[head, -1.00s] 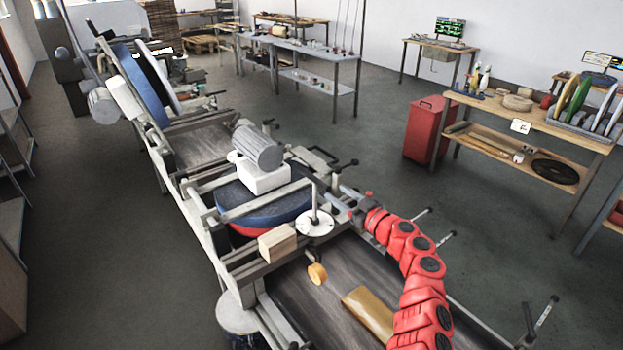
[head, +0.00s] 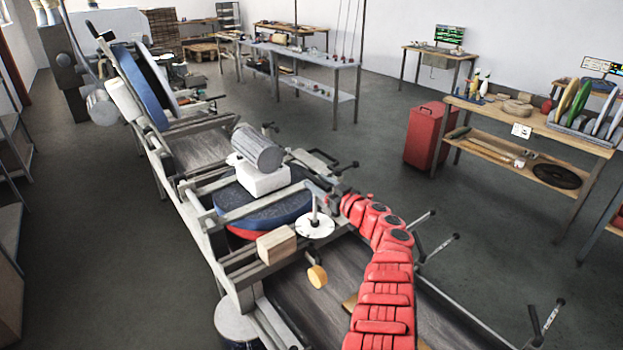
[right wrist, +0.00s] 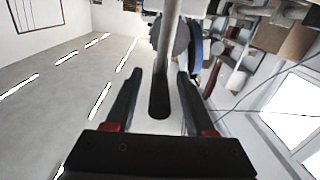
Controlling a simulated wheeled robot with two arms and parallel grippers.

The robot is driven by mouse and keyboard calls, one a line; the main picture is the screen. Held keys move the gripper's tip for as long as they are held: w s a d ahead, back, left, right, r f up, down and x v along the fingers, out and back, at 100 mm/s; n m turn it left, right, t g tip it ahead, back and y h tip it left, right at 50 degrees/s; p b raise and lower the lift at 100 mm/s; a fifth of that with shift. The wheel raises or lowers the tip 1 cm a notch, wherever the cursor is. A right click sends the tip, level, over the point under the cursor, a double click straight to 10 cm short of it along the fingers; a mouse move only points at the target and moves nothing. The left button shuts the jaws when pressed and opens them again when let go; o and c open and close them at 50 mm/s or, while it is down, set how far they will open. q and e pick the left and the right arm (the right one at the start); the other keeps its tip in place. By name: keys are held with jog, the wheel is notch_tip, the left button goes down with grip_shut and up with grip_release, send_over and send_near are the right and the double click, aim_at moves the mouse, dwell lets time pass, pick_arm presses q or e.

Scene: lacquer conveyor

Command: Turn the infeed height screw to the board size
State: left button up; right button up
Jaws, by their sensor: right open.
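The height screw shows in the head view as a white disc (head: 315,229) with an upright pale post (head: 314,209), above the infeed end of the dark belt. My right gripper (head: 327,198) is just right of the post, beyond the disc, its fingers small and partly lost among machine parts. In the right wrist view my right gripper (right wrist: 156,78) is open, and a grey rod with a dark rounded end (right wrist: 159,98) shows between its fingers. I cannot tell if it touches them or which part it is. The board (head: 350,304) on the belt is mostly hidden behind my right arm.
A wooden block (head: 277,245) and a yellow round knob (head: 317,276) sit beside the disc. A motor (head: 258,149) stands on the blue sanding disc (head: 262,211) behind. Black-handled rods (head: 437,247) stick out right of the belt.

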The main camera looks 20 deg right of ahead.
aim_at(303, 172)
jog(key=shift+b+x, duration=0.4)
jog(key=shift+x, duration=1.3)
jog(key=shift+r, duration=0.1)
jog(key=shift+c, duration=0.3)
grip_shut()
